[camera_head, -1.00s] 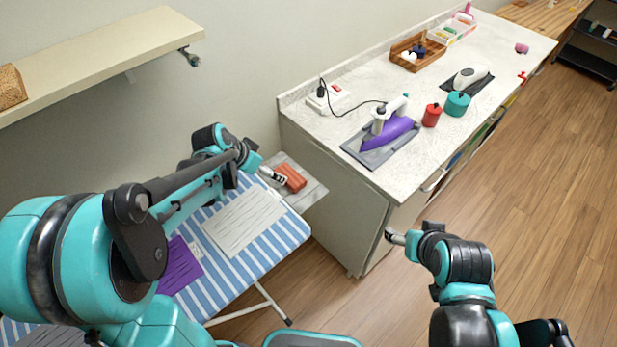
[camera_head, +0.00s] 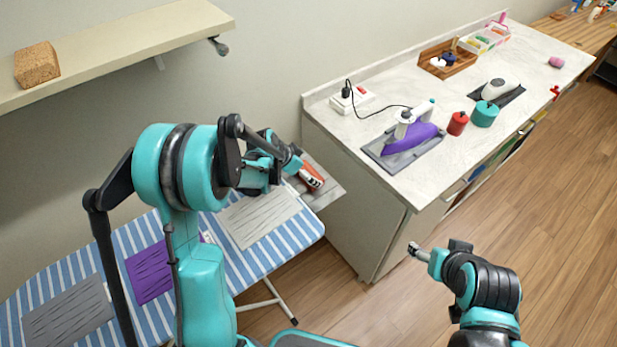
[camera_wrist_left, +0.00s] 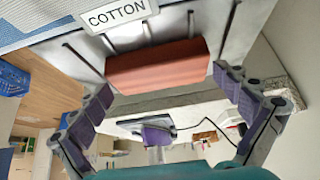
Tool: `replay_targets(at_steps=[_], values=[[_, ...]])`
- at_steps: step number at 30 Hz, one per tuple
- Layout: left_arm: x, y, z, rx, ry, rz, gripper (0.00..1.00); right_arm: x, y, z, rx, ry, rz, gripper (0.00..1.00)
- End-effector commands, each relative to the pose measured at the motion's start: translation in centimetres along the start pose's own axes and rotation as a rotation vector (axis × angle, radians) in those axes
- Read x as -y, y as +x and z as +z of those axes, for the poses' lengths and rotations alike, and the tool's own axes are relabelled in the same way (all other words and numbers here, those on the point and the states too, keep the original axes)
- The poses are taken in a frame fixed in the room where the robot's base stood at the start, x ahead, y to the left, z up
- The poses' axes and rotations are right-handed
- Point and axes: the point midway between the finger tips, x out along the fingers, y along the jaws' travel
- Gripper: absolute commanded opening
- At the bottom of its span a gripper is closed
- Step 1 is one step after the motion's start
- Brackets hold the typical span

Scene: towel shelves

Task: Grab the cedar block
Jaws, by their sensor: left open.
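A reddish-brown block, taken as the cedar block (camera_head: 313,170), lies on the grey plate at the right end of the ironing board. In the left wrist view the cedar block (camera_wrist_left: 157,65) lies crosswise just ahead of and between my left fingers. My left gripper (camera_wrist_left: 163,88) is open and empty, with one finger on each side of the block. In the head view my left gripper (camera_head: 309,179) is over the block and partly hides it. My right gripper (camera_head: 418,251) is away from it, in front of the counter; its jaws are too small to read.
The striped ironing board (camera_head: 135,233) holds grey and purple cloths. The counter (camera_head: 357,130) beside it carries a purple iron (camera_head: 412,138), red and teal jars and a wooden tray (camera_head: 448,62). A cork-like block (camera_head: 37,65) sits on the wall shelf (camera_head: 120,45).

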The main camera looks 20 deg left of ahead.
Motion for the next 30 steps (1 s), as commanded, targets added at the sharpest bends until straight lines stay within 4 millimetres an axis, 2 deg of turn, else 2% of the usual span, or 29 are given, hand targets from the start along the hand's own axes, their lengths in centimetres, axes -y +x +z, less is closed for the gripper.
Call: replay_targets(at_steps=[5, 9, 11, 12, 22, 29, 30], values=[[0.0, -0.1, 0.0, 0.0, -0.001, 0.0, 1.0, 0.0, -0.1, -0.1, 0.0, 0.0, 0.0, 0.73], [0.0, -0.1, 0.0, 0.0, -0.001, 0.0, 0.65, 0.0, -0.1, -0.1, 0.0, 0.0, 0.0, 0.73], [0.0, -0.1, 0.0, 0.0, -0.001, 0.0, 0.65, 0.0, -0.1, -0.1, 0.0, 0.0, 0.0, 0.73], [0.0, -0.1, 0.0, 0.0, -0.001, 0.0, 0.6, 0.0, -0.1, -0.1, 0.0, 0.0, 0.0, 0.73], [0.0, -0.7, -0.4, 0.0, -0.001, 0.0, 0.6, 0.0, -0.3, -0.2, 0.0, 0.0, 0.0, 0.73], [0.0, -3.7, -2.3, 0.0, -0.001, 0.0, 0.6, 0.0, -1.3, -0.9, 0.0, 0.0, 0.0, 0.73], [-0.7, -4.0, -2.8, 0.0, 0.002, 0.002, 0.6, 0.0, -1.5, -1.1, 0.0, 0.0, 0.0, 0.73]])
